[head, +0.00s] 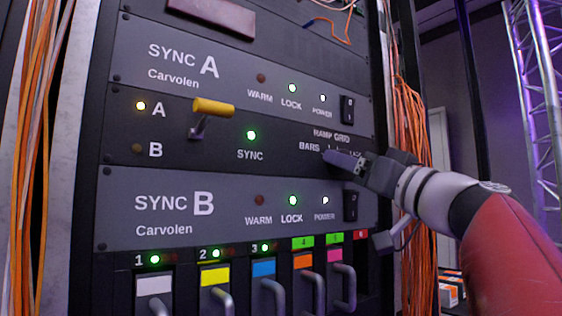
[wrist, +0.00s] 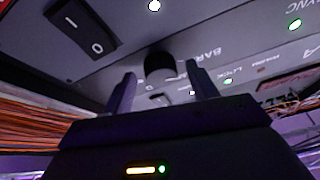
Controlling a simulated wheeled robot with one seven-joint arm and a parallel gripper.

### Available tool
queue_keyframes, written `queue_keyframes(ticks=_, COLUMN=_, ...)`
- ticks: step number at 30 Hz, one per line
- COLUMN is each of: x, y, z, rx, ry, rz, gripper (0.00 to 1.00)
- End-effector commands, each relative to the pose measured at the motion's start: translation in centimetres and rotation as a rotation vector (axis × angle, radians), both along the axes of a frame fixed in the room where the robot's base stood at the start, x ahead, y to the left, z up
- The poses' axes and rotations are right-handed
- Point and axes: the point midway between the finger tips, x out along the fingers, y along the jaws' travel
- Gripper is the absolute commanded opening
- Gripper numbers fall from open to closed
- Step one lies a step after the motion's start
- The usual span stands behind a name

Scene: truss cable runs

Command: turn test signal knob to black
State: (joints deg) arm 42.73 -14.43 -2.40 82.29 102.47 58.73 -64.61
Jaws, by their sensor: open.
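The test signal knob (wrist: 160,67) is a dark, round knob on the sync panel, seen in the wrist view between the two fingers of my gripper (wrist: 162,84). The fingers stand apart on either side of it; I cannot tell whether they touch it. In the head view my gripper (head: 343,160) is at the right end of the panel between SYNC A and SYNC B and hides the knob. The labels BARS (head: 309,147) and RAMP GRID (head: 331,135) show above and left of it. The black label cannot be read, nor can the knob's pointing.
A yellow-handled lever (head: 213,107) is on the same panel at left, by lit A. Power rockers (head: 347,108) sit above and below (head: 351,207) my gripper. Coloured patch modules with grey handles (head: 272,297) project below. Orange cables (head: 411,150) hang right of the rack.

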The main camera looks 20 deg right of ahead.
Motion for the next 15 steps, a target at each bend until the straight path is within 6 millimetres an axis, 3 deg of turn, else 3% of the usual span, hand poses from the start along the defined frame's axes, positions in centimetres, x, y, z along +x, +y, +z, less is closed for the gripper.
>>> queue_keyframes(ticks=8, x=0.13, y=0.08, z=0.04, rx=0.0, ry=0.0, rz=0.0, gripper=0.57)
queue_keyframes(ticks=15, x=0.11, y=0.08, z=0.04, rx=0.0, ry=0.0, rz=0.0, gripper=0.25)
